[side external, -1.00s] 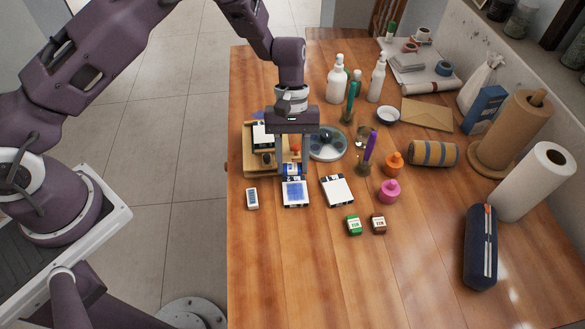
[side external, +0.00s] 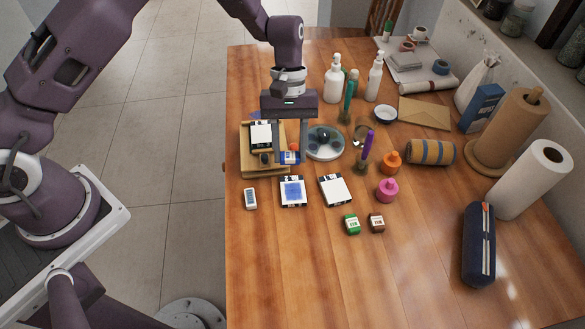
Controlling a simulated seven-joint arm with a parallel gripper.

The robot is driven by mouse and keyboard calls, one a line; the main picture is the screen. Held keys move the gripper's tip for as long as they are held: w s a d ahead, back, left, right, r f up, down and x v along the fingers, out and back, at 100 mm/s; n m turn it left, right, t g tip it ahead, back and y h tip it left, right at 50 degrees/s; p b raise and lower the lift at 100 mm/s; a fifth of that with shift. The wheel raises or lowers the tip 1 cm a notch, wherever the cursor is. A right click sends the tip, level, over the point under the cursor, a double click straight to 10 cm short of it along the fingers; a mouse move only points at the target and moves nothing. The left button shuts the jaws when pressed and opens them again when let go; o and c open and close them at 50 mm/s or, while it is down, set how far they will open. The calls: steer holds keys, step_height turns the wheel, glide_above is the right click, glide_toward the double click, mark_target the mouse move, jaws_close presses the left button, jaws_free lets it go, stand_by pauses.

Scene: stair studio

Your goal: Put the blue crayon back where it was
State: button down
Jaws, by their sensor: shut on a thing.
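My gripper (side external: 290,155) points down over the right side of a wooden tray (side external: 246,165) at the back left. It is shut on the blue crayon (side external: 288,158), a small blue block with a white label. Whether the crayon touches the tray or hangs just above it I cannot tell. Similar green (side external: 352,224) and brown (side external: 377,223) blocks lie on the table at front centre. A small orange-red thing (side external: 294,147) shows between the fingers, partly hidden.
A round grey dish (side external: 325,155) and bottles (side external: 334,80) stand close on the right.

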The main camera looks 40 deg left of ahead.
steer(key=w+d+n+t+h, duration=0.15)
steer(key=w+d+n, duration=0.45)
steer(key=d, duration=0.7)
steer(key=n+t, duration=0.2)
steer(key=n, duration=0.2)
glide_above(402, 225)
steer(key=a, duration=0.2)
steer(key=f, duration=0.9)
steer(key=shift+d+f, duration=0.3)
steer(key=c, duration=0.9)
jaws_free()
steer(key=shift+f, duration=0.1)
steer(key=shift+o, duration=0.2)
